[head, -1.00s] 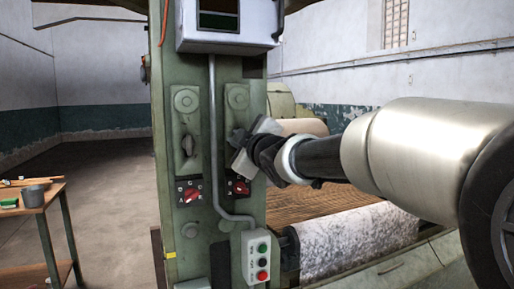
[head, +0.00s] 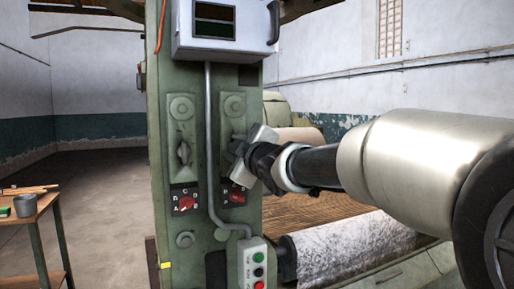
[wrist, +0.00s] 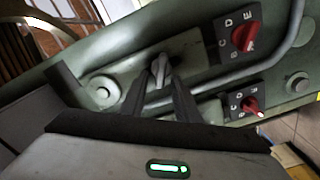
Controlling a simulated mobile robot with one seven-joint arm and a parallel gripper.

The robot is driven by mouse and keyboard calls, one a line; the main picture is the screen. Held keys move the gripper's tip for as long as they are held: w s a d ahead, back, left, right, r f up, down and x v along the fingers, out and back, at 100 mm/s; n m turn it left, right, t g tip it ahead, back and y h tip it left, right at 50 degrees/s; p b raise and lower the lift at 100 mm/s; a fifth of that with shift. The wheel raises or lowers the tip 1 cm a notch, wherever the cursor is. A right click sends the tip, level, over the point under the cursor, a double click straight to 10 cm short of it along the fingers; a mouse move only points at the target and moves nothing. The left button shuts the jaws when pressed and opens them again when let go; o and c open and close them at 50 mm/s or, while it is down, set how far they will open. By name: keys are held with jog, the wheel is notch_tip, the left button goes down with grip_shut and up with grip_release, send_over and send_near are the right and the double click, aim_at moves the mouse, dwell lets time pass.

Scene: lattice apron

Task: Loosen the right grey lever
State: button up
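The right grey lever (wrist: 158,69) sits on a green plate (wrist: 125,72) of the machine column, and my gripper hides it in the head view. In the wrist view my gripper (wrist: 159,82) has its two dark fingers apart, one on each side of the lever, with a gap showing; contact cannot be told. In the head view my gripper (head: 236,152) is at the right plate, above the right red selector knob (head: 236,197). The left grey lever (head: 183,152) stands roughly upright on the left plate.
A grey conduit pipe (head: 209,135) runs down between the two plates. A display box (head: 222,30) is above, and a button box (head: 254,264) is below. A left red selector knob (head: 186,202) sits under the left lever. A wooden table (head: 40,205) stands at far left.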

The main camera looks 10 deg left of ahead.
jog(key=p+v, duration=0.2)
jog(key=v, duration=1.5)
jog(key=shift+s, duration=0.2)
jog(key=shift+d, duration=0.15)
jog(key=s+d+f+m+g+h, duration=0.1)
jog(key=d+f+m+h, duration=0.35)
jog(key=d, duration=0.35)
jog(key=s+d+f+m+g+h, duration=0.1)
jog(key=s+d+f+m+h, duration=0.1)
jog(key=d+f+m+h, duration=0.35)
jog(key=s+d+f+m+g, duration=0.3)
jog(key=s+f+m+g, duration=0.1)
jog(key=s+f, duration=0.4)
jog(key=s+d+f+m+g, duration=0.35)
jog(key=s+f, duration=0.25)
jog(key=s, duration=0.3)
notch_tip(320, 180, up, 15)
jog(key=p, duration=1.5)
jog(key=shift+y, duration=0.4)
